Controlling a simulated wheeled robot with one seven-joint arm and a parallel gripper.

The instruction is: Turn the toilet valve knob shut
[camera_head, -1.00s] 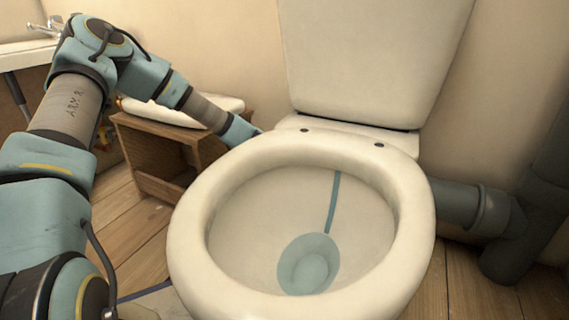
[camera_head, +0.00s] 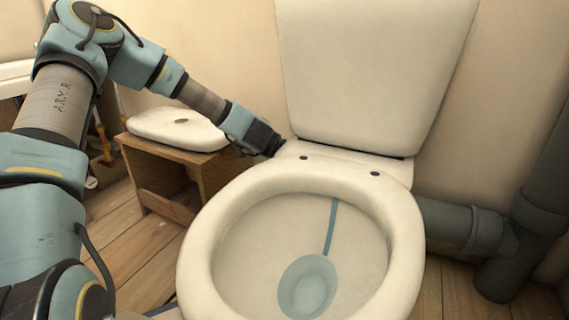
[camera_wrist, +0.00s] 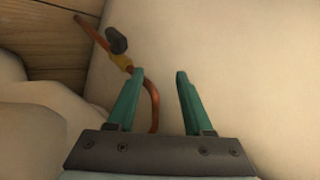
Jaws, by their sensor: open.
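The valve knob (camera_wrist: 116,40) is a small dark oval on a brass fitting (camera_wrist: 121,62) on a copper pipe (camera_wrist: 154,98) in the wrist view, up and left of the fingers. My gripper (camera_wrist: 157,74) is open with two green fingers and nothing between them at the tips. The knob is apart from the fingers, beyond the left fingertip. In the head view my arm reaches down behind the left side of the toilet (camera_head: 205,235). The fingers and the knob are hidden there.
The cistern (camera_head: 375,70) stands close to the right of my wrist. A wooden stool (camera_head: 160,165) with a white lid-like slab (camera_head: 165,128) on it is to the left. Grey waste pipes (camera_head: 470,225) are at the right. Wooden floor (camera_head: 130,255) is clear at the lower left.

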